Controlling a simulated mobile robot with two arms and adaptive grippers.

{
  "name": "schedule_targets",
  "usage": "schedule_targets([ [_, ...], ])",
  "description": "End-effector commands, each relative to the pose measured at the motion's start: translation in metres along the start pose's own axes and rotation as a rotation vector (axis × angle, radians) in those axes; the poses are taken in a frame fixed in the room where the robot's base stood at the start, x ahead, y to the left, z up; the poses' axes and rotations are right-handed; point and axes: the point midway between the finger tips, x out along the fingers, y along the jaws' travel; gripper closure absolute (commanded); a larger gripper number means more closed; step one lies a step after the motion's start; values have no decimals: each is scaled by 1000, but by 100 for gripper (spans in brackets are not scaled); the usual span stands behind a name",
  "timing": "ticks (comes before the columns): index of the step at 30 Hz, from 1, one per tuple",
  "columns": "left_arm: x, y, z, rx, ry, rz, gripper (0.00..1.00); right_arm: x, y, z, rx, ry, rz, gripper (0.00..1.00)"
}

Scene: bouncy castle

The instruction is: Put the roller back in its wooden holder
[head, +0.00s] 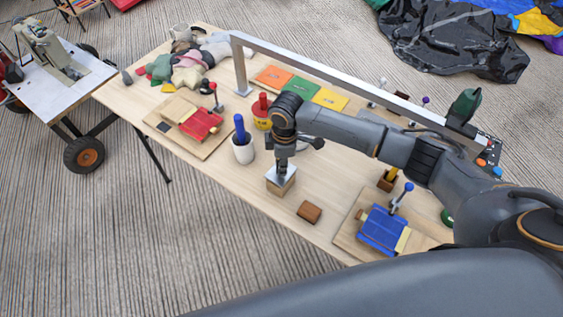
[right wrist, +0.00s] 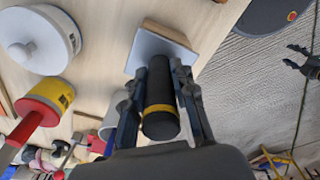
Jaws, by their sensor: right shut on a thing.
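My right gripper (head: 283,165) points down near the table's front edge. In the right wrist view it (right wrist: 160,82) is shut on a black handle with a yellow band (right wrist: 160,108). The handle's far end meets a pale square plate (right wrist: 148,52) with a wooden block (right wrist: 170,33) under it. In the head view this plate (head: 281,173) and block (head: 281,187) stand upright on the table. I cannot tell whether the held thing is the roller. A small brown wooden block (head: 309,212) lies just right of it. Another brown block (head: 386,185) with something yellow stands partly behind my arm.
The wooden table (head: 225,178) carries a white cup with a blue handle (head: 243,150), a red-and-yellow pot (head: 262,118), a red clamp (head: 201,122) and a blue clamp (head: 382,229). A metal rail (head: 320,75) spans the back. Free tabletop lies left of the plate.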

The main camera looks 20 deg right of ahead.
Motion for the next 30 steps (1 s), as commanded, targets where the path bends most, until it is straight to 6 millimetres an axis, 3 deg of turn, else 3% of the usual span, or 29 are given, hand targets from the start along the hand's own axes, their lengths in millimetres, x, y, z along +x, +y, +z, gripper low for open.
schedule_targets([
  [25,5,0,0,-1,1,0,47,15,0,1,0,1,1,100],
  [26,5,0,0,-1,1,0,47,15,0,1,0,1,1,72],
  [30,5,0,0,-1,1,0,47,15,0,1,0,1,1,47],
])
